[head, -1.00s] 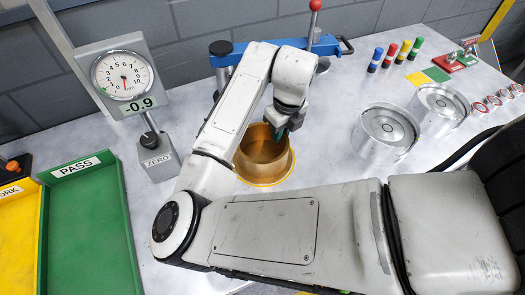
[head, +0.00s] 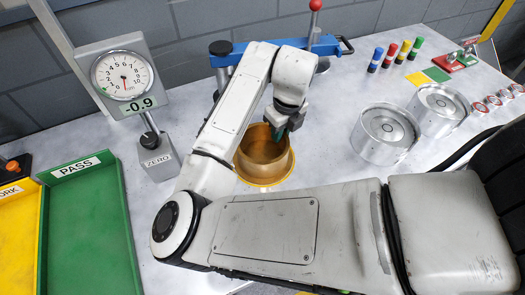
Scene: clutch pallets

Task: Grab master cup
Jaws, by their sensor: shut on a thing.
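A gold, open-topped cup (head: 262,166) with a wide bottom flange stands on the table in the middle of the head view; I take it to be the master cup. My gripper (head: 284,130) reaches down to the cup's far right rim. It is shut on the cup's wall there, though its fingertips are mostly hidden by my wrist and the rim. My arm covers part of the table in front of the cup. The cup looks upright.
A dial gauge (head: 124,76) reading -0.9 and its ZERO block (head: 158,160) stand at left. A green PASS tray (head: 88,235) is at front left. A blue clamp bar (head: 222,60) stands behind the cup. Two silver cups (head: 382,150) (head: 436,122) are at right.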

